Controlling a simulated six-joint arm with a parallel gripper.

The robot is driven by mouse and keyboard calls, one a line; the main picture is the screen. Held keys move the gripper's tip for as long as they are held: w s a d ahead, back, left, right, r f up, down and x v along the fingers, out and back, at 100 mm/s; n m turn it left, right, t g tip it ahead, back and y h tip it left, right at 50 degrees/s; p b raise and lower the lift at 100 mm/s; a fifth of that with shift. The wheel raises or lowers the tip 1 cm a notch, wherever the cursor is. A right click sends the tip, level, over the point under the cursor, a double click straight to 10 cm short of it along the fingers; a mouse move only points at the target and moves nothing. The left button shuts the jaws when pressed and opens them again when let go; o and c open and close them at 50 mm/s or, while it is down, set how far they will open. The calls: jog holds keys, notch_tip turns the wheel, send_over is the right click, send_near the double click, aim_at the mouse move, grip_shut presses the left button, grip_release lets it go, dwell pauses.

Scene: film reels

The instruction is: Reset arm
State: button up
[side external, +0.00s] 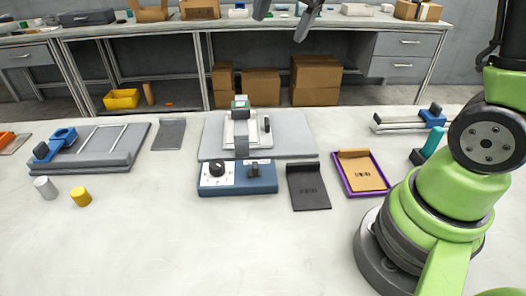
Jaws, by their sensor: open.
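My gripper (287,12) shows only in part at the top edge of the side external view. Its two dark fingers are spread apart with nothing visible between them. It hangs high, well above the table and the device in the middle. The rest of the gripper is cut off by the frame. My green arm stands at the right, with its base on the table. No film reel can be made out clearly.
A blue control box (237,178) with knobs sits mid-table before a grey plate (291,147). A black board (308,187) and a purple-edged tray (341,172) lie right of it. A grey rail fixture (122,160) and two small cylinders are left. The front table is clear.

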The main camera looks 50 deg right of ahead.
jog(key=s+a+n+t+y, duration=0.1)
jog(key=s+a+n+t, duration=0.2)
jog(key=s+n, duration=0.8)
jog(key=s+a, duration=0.2)
jog(key=s, duration=0.3)
jog(key=shift+s+r, duration=0.15)
jog(key=shift+s, duration=0.25)
jog(key=shift+a, duration=0.1)
dwell(0.4)
